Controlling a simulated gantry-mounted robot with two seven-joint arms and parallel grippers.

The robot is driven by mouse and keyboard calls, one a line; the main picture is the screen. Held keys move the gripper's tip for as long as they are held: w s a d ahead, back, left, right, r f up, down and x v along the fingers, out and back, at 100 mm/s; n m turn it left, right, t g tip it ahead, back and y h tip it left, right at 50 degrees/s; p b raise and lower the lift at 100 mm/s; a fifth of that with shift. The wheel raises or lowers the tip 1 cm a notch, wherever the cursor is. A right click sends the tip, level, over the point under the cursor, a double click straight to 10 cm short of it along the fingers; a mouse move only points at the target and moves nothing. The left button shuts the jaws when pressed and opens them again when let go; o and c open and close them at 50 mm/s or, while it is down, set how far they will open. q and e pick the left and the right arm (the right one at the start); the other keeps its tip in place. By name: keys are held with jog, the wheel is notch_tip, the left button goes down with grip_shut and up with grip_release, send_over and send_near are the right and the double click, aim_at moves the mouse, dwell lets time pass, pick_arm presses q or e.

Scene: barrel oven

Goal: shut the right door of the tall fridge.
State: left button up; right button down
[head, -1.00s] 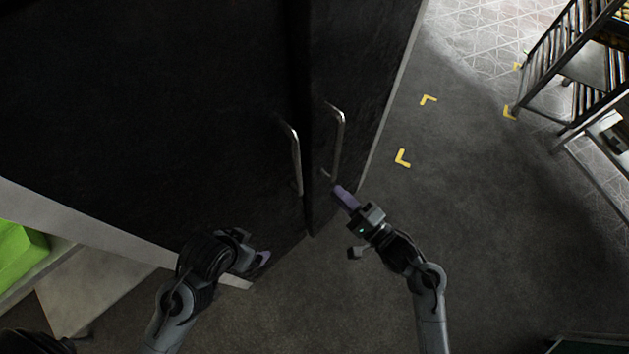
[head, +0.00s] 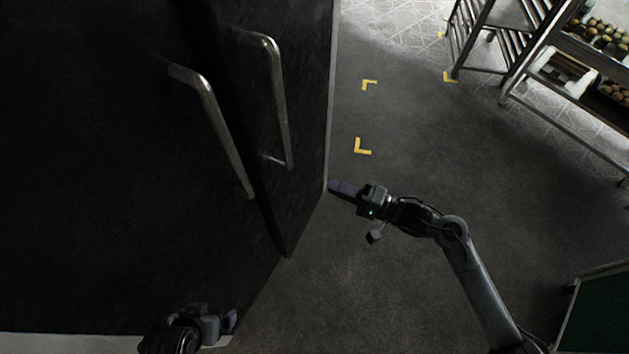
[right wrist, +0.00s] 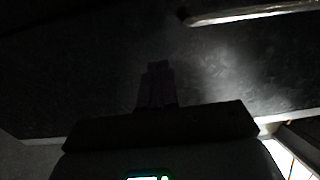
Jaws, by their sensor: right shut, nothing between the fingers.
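The tall fridge is black. Its right door (head: 305,120) has a long silver handle (head: 279,100) and a pale outer edge. The left door (head: 90,190) has a matching handle (head: 215,125). A dark band runs between the doors; I cannot tell how far the right door stands ajar. My right gripper (head: 332,187) is shut and empty, its purple fingertips at the right door's outer edge in the head view. In the right wrist view its fingers (right wrist: 158,70) are together before a dark surface; contact is unclear. My left gripper (head: 232,320) is low before the left door, its jaws unclear.
Grey floor with yellow corner marks (head: 362,147) lies open to the right of the fridge. Metal racks (head: 560,60) with trays of round items stand at the top right. A green-topped unit (head: 600,315) is at the lower right.

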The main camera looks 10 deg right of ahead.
aim_at(290, 169)
jog(key=b+x, duration=0.2)
jog(key=x, duration=1.1)
jog(key=shift+a, duration=0.25)
jog(key=shift+w+r, duration=0.1)
